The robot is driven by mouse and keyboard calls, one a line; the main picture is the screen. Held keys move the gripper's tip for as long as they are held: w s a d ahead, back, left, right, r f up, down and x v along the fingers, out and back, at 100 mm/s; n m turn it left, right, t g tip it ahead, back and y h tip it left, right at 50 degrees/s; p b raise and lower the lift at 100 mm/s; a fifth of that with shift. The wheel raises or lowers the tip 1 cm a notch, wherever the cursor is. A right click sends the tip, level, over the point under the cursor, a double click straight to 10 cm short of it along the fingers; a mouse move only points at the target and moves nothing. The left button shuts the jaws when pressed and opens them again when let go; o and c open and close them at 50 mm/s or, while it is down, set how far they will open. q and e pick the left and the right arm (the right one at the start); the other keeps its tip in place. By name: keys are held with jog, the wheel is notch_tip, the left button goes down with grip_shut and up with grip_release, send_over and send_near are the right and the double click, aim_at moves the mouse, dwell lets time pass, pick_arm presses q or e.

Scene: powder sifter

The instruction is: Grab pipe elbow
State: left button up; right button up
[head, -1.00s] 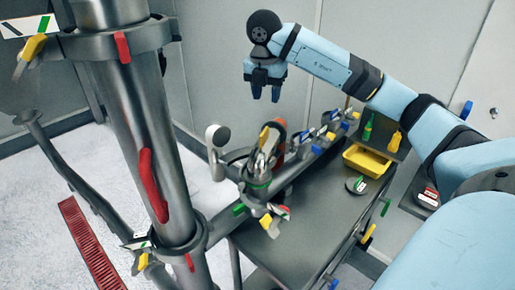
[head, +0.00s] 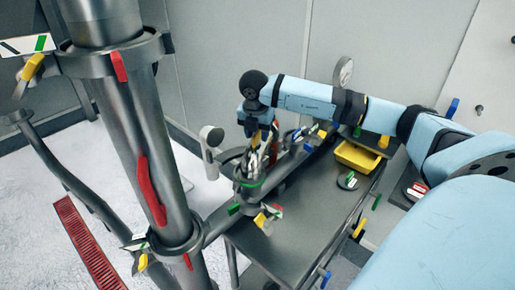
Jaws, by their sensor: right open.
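A grey bent pipe piece with a pale round end (head: 211,137), which looks like the pipe elbow, stands at the left of the metal pipe assembly. Its lower end meets the assembly beside the green-banded joint (head: 248,184). My right gripper (head: 256,133) points down, open, just above the cluster of clamps and handles on that joint, to the right of the pale round end. Its fingertips are small and partly merge with the clamps behind, so I cannot tell whether they touch anything. My left gripper is not in view.
A thick steel column (head: 140,150) with red and yellow handles stands at the left. A dark table (head: 295,230) carries a yellow tray (head: 357,156) at its back right. A round gauge (head: 344,70) hangs on the back wall. The table's front part is mostly clear.

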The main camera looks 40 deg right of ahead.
grip_shut()
dwell(1.4)
